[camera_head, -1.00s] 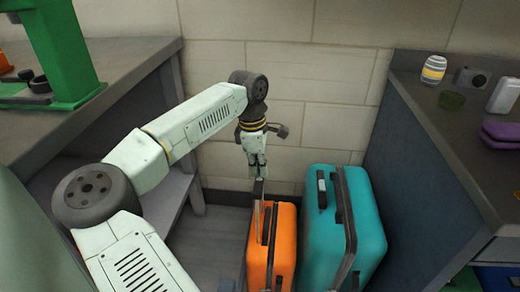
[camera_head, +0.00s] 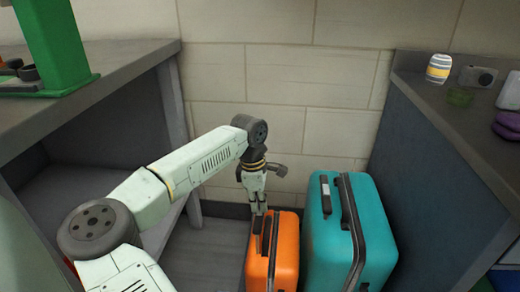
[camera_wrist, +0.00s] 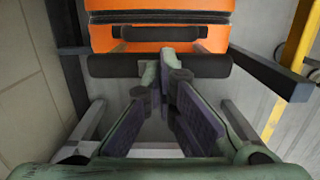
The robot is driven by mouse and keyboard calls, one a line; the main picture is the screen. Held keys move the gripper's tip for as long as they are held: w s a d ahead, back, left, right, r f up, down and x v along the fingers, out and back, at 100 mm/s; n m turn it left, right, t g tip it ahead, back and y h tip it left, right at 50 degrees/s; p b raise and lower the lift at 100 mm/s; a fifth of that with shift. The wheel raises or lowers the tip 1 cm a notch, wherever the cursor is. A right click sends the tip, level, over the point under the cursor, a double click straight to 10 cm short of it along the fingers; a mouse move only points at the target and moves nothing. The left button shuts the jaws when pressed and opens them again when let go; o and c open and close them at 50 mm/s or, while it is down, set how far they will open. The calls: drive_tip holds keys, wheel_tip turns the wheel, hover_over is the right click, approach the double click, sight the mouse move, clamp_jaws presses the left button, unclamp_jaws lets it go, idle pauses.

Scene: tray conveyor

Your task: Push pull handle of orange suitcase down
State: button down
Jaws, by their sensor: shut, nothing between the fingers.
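The orange suitcase (camera_head: 286,250) stands upright on the floor in the head view. Its top also shows in the wrist view (camera_wrist: 160,38), with a dark carry handle (camera_wrist: 160,33). The pull handle (camera_head: 257,224) is a dark bar low at the suitcase's left side, close to its top. In the wrist view the pull handle (camera_wrist: 205,66) runs crosswise behind my fingertips. My gripper (camera_head: 258,208) points down right above the pull handle. Its fingers (camera_wrist: 166,58) are shut with nothing between them and appear to touch the bar; exact contact is hard to tell.
A teal suitcase (camera_head: 376,225) stands close to the right of the orange one. A dark counter (camera_head: 450,120) rises at the right and another counter (camera_head: 110,60) with a shelf at the left. A tiled wall is behind. Some floor is free left of the orange suitcase.

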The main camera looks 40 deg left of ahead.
wheel_tip(320, 180, down, 7)
drive_tip(key=b, duration=0.3)
drive_tip(key=shift+f+b, duration=0.15)
drive_tip(key=shift+b, duration=0.2)
drive_tip(key=shift+s+a+r, duration=0.1)
drive_tip(key=shift+r, duration=0.15)
drive_tip(key=shift+s+a+r+p, duration=0.2)
drive_tip(key=shift+s+a+p, duration=0.15)
drive_tip(key=shift+a, duration=0.25)
drive_tip(key=shift+s+a+r+p, duration=0.2)
drive_tip(key=shift+s+a+p, duration=0.15)
drive_tip(key=shift+a, duration=0.2)
drive_tip(key=shift+r, duration=0.15)
wheel_tip(320, 180, up, 12)
drive_tip(key=a, duration=0.1)
drive_tip(key=shift+s, duration=0.3)
drive_tip(key=shift+f, duration=0.2)
